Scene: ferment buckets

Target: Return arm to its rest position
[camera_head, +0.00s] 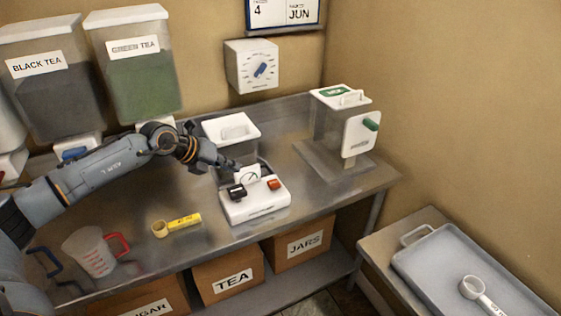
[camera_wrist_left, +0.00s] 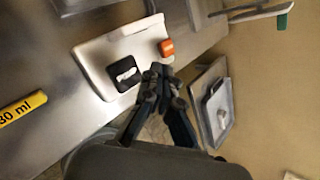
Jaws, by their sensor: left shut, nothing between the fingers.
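My left arm reaches in from the left over the steel table, with its left gripper (camera_head: 232,164) just above and behind the white scale-like device (camera_head: 256,205). The left gripper also shows in the left wrist view (camera_wrist_left: 158,72), its fingers together and empty. In that view the fingertips overlap the device's near edge beside its orange button (camera_wrist_left: 167,48) and black button (camera_wrist_left: 123,72); whether they touch cannot be told. My right gripper is in neither view.
Tea dispensers (camera_head: 137,70) stand behind my arm. A clear container (camera_head: 335,125) stands at the back right. A tray (camera_head: 432,262) holds a white scoop (camera_head: 478,292).

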